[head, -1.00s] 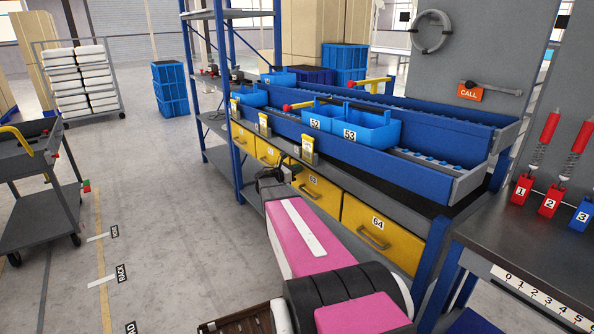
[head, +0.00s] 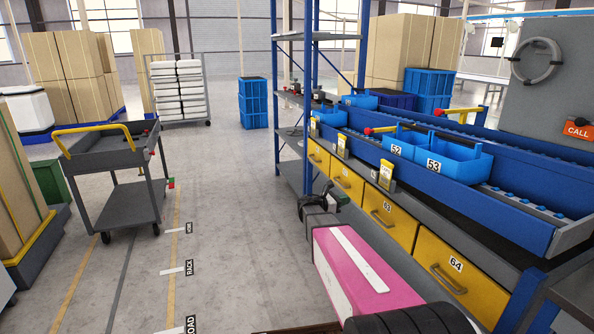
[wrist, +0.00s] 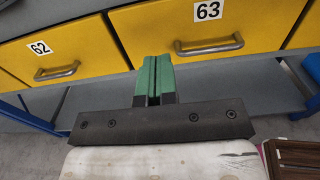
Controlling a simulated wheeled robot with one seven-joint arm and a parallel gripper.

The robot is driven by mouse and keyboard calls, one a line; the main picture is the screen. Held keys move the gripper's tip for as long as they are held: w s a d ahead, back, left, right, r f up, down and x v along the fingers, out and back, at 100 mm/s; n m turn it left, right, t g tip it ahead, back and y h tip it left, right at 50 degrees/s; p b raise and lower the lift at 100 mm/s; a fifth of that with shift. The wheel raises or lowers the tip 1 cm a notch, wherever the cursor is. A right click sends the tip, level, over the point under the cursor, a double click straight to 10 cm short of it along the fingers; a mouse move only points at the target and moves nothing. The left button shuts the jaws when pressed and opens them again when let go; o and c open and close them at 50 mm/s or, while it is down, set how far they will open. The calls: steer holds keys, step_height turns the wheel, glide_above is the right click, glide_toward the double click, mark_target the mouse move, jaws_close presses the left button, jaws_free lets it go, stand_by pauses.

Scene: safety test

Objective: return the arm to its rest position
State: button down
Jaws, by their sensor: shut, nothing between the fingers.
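My gripper (wrist: 153,80) shows in the wrist view with its two green fingers together and nothing between them. It points toward the yellow drawers, with drawer 63 (wrist: 200,28) just ahead and drawer 62 (wrist: 70,70) to the left. In the head view my gripper (head: 306,205) is small and dark, at the far end of my pink arm (head: 350,265). The arm reaches out from the bottom right, in front of the drawer row. The fingertips are hard to make out there.
A blue conveyor rack (head: 520,205) with blue bins (head: 440,155) stands above the drawers, close to my arm on the right. A grey cart (head: 115,172) stands at left on open floor (head: 225,270). A blue shelf post (head: 308,100) rises beyond my gripper.

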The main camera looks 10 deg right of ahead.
steer(key=s+a+f+m+g+y, duration=0.25)
steer(key=s+f+m+y, duration=0.2)
steer(key=s, duration=0.25)
steer(key=s+a+f+m+g+y, duration=0.1)
steer(key=s+a+f+m+y, duration=0.2)
steer(key=s+f+m+y, duration=0.25)
steer(key=s+a+f+m+y, duration=0.2)
steer(key=s+a+m+y, duration=0.5)
steer(key=s+a+m, duration=0.3)
steer(key=shift+s+a, duration=0.35)
steer(key=shift+a, duration=0.5)
steer(key=shift+f, duration=0.1)
